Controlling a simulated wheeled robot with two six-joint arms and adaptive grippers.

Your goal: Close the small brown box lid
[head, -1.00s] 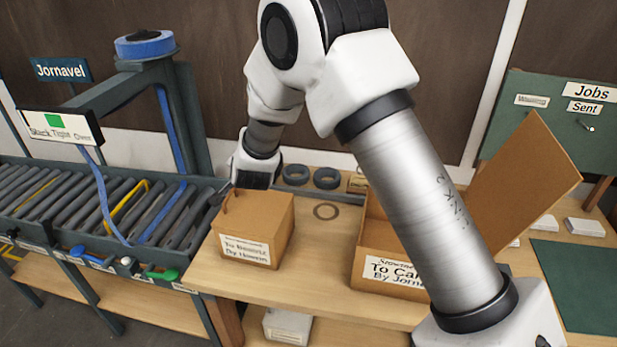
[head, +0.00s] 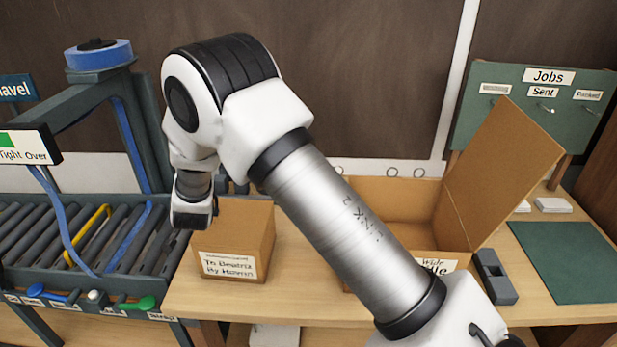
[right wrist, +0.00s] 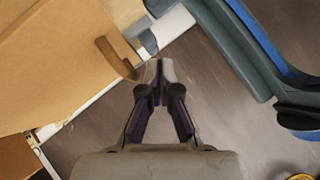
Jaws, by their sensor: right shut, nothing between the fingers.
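The small brown box (head: 226,258) stands at the left end of the wooden table, a white label on its front. Its top looks flat and covered, partly hidden by my right wrist. In the right wrist view a brown panel of the box (right wrist: 45,65) fills the upper left, with a curved brown tab (right wrist: 115,58) at its edge. My right gripper (right wrist: 160,64) is shut and empty, just beside that tab; I cannot tell if they touch. In the head view its fingers are hidden at the box's left side. My left gripper is not in view.
A larger open brown box (head: 400,205) with its lid (head: 505,170) raised stands right of the small one, partly behind my right arm. The roller conveyor (head: 60,235) adjoins the table's left. A dark grey block (head: 495,277) and green mat (head: 565,262) lie at right.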

